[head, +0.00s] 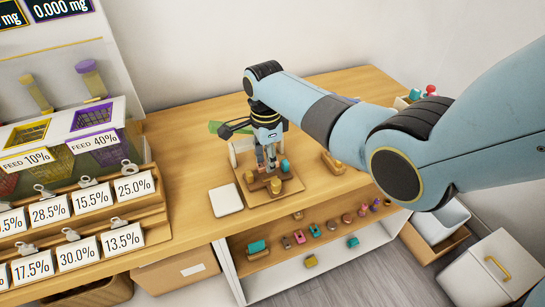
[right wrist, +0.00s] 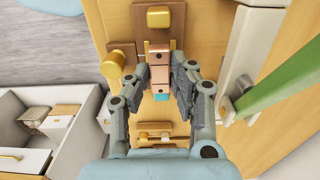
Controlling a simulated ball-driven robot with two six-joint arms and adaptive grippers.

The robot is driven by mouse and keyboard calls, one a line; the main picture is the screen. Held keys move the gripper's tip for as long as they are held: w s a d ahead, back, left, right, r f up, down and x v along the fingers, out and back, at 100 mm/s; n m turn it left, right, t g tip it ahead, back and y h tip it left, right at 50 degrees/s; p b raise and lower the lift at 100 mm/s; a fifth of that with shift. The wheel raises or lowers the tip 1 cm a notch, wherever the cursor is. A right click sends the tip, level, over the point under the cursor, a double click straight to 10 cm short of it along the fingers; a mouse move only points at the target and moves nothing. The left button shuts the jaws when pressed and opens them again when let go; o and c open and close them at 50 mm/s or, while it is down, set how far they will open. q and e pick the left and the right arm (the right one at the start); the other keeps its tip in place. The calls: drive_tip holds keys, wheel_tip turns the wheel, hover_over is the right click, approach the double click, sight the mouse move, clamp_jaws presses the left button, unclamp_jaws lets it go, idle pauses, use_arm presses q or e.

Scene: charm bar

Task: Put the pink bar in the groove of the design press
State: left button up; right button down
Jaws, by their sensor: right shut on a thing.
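The pink bar (right wrist: 159,58), a small pinkish-copper piece with dark round holes, sits between the fingertips of my right gripper (right wrist: 160,70). The gripper is shut on it. In the head view my right gripper (head: 266,158) points down over the design press, whose wooden base (head: 262,199) carries brown blocks, a gold knob (head: 276,186) and a teal part (head: 285,166). The wrist view shows the bar over the press area, near a brown block with a yellow piece (right wrist: 158,17). I cannot tell whether the bar touches the groove. My left gripper is not in view.
A white square pad (head: 226,200) lies left of the press. Another wooden piece with a gold part (head: 333,163) stands to its right. Clipped cards and feed bins fill the left side. A shelf (head: 270,259) below holds several small coloured pieces.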

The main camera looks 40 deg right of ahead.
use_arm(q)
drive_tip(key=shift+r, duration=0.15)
use_arm(e)
drive_tip(key=shift+f, duration=0.6)
idle(0.8)
drive_tip(key=shift+f, duration=0.85)
idle(1.4)
drive_tip(key=c, duration=1.1)
unclamp_jaws()
drive_tip(key=shift+r, duration=0.25)
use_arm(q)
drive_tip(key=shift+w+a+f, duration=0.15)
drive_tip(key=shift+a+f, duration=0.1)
use_arm(e)
wheel_tip(320, 180, up, 12)
drive_tip(key=shift+f, duration=0.15)
